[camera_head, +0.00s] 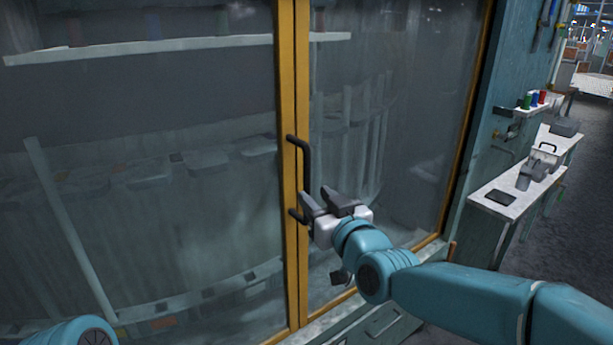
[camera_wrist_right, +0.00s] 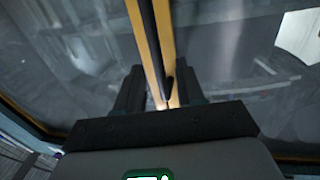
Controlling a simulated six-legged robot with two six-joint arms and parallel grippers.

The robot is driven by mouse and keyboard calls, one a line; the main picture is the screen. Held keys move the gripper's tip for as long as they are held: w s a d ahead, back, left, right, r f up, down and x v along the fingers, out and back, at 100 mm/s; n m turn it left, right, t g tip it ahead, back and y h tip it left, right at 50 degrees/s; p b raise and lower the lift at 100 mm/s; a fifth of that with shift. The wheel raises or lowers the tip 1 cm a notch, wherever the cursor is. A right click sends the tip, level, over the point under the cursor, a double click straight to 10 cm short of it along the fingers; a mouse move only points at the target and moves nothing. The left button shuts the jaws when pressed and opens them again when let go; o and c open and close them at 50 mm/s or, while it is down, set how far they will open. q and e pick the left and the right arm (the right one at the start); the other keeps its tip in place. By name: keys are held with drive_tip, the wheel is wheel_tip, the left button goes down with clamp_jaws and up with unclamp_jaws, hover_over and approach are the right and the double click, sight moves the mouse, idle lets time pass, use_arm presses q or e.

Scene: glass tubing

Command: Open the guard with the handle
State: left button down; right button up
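The guard is a large pair of glass panels (camera_head: 160,200) in yellow frames, and the frames meet at a closed vertical seam. A black bar handle (camera_head: 306,160) stands upright on the yellow frame. In the right wrist view the handle (camera_wrist_right: 150,40) runs down between the two dark fingers. My right gripper (camera_head: 325,198) is at the lower part of the handle, with its fingers apart. I cannot tell whether they touch the handle. My left gripper is out of view; only part of my left arm shows at the bottom left.
Behind the glass are a pale shelf (camera_head: 140,48) and machinery. A teal cabinet wall (camera_head: 490,110) stands to the right, with a small rack of coloured spools (camera_head: 533,101). A bench (camera_head: 515,190) with a tablet and devices is beyond it. Dark floor at far right is clear.

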sight(307, 188)
drive_tip(key=p+x, duration=0.1)
drive_tip(key=x, duration=0.4)
drive_tip(key=shift+w+d, duration=0.1)
drive_tip(key=shift+d, duration=0.1)
drive_tip(key=shift+w+a+p, duration=0.25)
drive_tip(key=shift+w+p, duration=0.15)
clamp_jaws()
drive_tip(key=shift+a+f, duration=0.1)
drive_tip(key=shift+f, duration=0.05)
